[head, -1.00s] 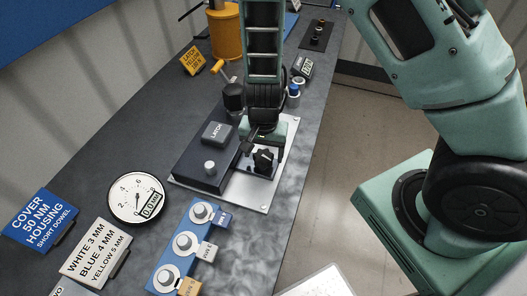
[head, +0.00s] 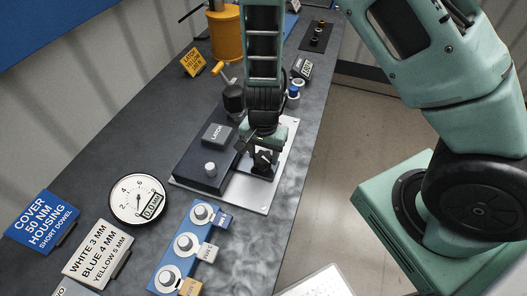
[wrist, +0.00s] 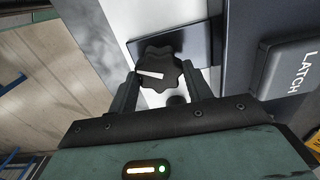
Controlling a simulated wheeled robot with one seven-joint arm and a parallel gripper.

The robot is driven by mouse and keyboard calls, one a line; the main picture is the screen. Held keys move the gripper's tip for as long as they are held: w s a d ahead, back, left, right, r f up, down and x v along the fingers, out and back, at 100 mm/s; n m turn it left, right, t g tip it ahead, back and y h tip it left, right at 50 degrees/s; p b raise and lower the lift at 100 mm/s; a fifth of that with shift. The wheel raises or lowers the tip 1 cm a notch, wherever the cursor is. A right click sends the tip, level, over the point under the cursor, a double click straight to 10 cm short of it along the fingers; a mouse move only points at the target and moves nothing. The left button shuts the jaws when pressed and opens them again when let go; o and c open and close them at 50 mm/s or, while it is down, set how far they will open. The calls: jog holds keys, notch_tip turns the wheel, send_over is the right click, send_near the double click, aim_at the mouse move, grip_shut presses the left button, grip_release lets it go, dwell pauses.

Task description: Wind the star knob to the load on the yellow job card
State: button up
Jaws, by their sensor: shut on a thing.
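The black star knob (wrist: 160,68) sits on a dark plate in the wrist view, with a white pointer mark across it toward the left. My gripper (wrist: 160,86) has a finger on either side of the knob and is shut on it. In the head view my gripper (head: 263,150) comes down from above over the knob, which is mostly hidden.
A block labelled LATCH (head: 217,133) stands close left of the knob. A round dial (head: 138,199) and blue (head: 42,221) and white (head: 97,253) cards are front left. A blue rack (head: 186,246) of round parts stands in front. A yellow cylinder (head: 227,32) is behind.

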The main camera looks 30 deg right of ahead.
aim_at(263, 157)
jog(key=o, duration=1)
jog(key=shift+c, duration=0.2)
notch_tip(263, 157, up, 17)
jog(key=p, duration=0.2)
jog(key=shift+r+p, duration=0.2)
jog(key=shift+p, duration=0.15)
jog(key=s+a+r+n+b, duration=0.1)
jog(key=s+a+n+b, duration=0.2)
jog(key=s+n, duration=0.5)
jog(key=s+a+r+n+b, duration=0.1)
jog(key=s+a+n+b, duration=0.2)
jog(key=s+n, duration=0.6)
jog(key=shift+s+a+y+b, duration=0.2)
jog(key=shift+y+b, duration=0.1)
jog(key=shift+b, duration=0.35)
